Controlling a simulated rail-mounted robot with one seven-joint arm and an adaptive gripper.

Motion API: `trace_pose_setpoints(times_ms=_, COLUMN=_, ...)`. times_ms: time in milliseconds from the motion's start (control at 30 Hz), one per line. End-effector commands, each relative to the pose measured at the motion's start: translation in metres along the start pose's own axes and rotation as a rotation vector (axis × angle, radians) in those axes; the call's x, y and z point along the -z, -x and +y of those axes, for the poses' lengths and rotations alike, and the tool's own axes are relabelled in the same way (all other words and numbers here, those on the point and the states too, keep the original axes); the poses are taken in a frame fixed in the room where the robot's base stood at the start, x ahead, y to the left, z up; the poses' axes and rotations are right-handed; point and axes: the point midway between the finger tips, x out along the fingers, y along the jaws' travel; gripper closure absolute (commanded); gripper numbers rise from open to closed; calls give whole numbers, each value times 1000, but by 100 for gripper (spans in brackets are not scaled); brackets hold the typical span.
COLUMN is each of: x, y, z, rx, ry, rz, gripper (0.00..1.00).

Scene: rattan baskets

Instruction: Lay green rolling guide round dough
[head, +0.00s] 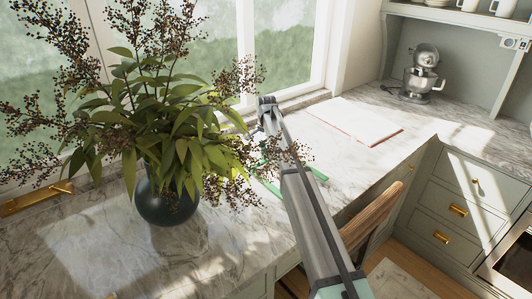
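Parts of a green object, perhaps the rolling guide, show on the marble counter at both sides of my arm: a short strip (319,174) on the right and a piece (271,189) on the left among the leaves. My arm and the plant cover its middle, so I cannot tell its full shape. I cannot make out any dough. My arm reaches up from the bottom of the head view across the counter. I cannot pick out my gripper's fingers; they are hidden behind the arm or leaves.
A dark round vase (166,203) with a wide leafy plant stands left of my arm. A flat white sheet or board with a reddish edge (352,121) lies to the right. A stand mixer (424,73) is at the back right. A wooden chair back (372,214) is at the counter's front.

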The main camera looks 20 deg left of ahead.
Motion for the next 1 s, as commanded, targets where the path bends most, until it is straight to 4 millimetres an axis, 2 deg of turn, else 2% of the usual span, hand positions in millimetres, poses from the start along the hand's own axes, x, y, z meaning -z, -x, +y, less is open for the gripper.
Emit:
trace_pose_setpoints(times_ms=467, x=0, y=-11, z=0, rx=0, ry=0, rz=0, gripper=100)
trace_pose_setpoints(times_ms=500, x=0, y=-11, z=0, rx=0, ry=0, rz=0, gripper=70)
trace_pose_setpoints(times_ms=567, x=0, y=-11, z=0, rx=0, ry=0, rz=0, gripper=52)
trace_pose_setpoints(times_ms=867, x=0, y=-10, z=0, rx=0, ry=0, rz=0, gripper=52)
trace_pose_setpoints(times_ms=1000, x=0, y=-2, z=0, rx=0, ry=0, rz=0, gripper=52)
